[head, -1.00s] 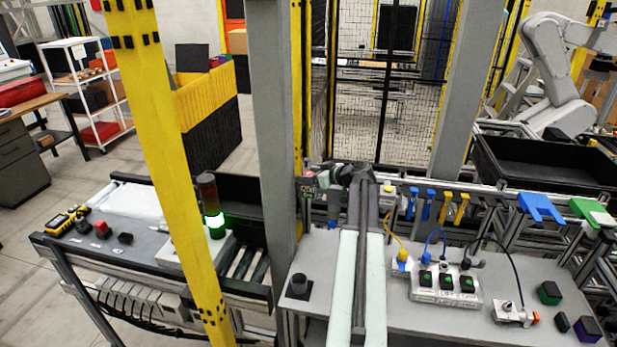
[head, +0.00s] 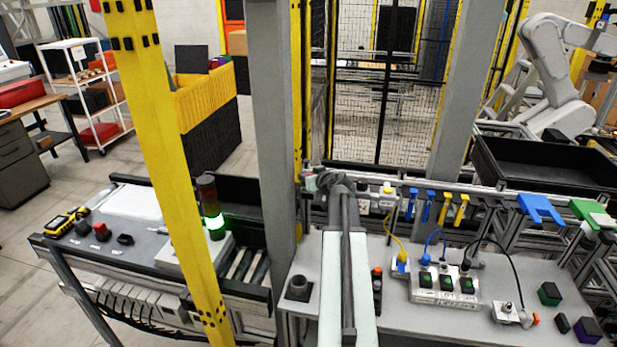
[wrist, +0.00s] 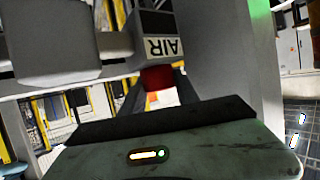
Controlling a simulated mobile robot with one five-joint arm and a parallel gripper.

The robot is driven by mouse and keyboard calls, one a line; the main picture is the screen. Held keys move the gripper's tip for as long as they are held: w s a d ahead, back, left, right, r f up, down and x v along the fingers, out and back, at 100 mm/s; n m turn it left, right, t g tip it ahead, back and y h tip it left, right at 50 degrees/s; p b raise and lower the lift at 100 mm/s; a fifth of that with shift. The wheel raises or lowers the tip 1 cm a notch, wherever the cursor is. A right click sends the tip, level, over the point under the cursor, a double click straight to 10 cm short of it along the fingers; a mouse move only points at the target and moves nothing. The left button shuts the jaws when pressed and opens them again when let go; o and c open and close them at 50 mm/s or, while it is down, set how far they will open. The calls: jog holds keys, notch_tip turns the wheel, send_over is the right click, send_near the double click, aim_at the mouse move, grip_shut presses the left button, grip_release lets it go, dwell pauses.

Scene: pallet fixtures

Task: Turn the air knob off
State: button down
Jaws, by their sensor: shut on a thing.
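The red air knob (wrist: 158,78) shows in the wrist view, just below a box with the AIR label (wrist: 160,46), which appears upside down. The knob lies straight ahead of my gripper's dark front edge. In the head view my gripper (head: 322,182) is at the rail beside the grey post and covers most of the AIR box. It is shut on the air knob, though the fingertips are hard to make out. The knob's turn position cannot be read.
A grey post (head: 272,120) stands close left of my gripper. White boxes (head: 387,196) and blue and yellow hooks (head: 430,207) line the rail to the right. Below are a switch block with green buttons (head: 445,284) and cables.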

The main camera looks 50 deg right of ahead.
jog(key=m+g+h, duration=0.2)
jog(key=m+h, duration=0.2)
jog(key=shift+a, duration=0.1)
jog(key=shift+m+g+h, duration=0.6)
jog(key=shift+m+g, duration=0.1)
jog(key=shift+g, duration=0.1)
jog(key=shift+f+m+g, duration=0.1)
jog(key=shift+m+g, duration=0.2)
jog(key=c, duration=0.9)
grip_release()
jog(key=p+v, duration=0.3)
jog(key=v, duration=0.4)
jog(key=shift+s+a, duration=0.2)
jog(key=shift+a, duration=0.1)
jog(key=shift+h, duration=0.3)
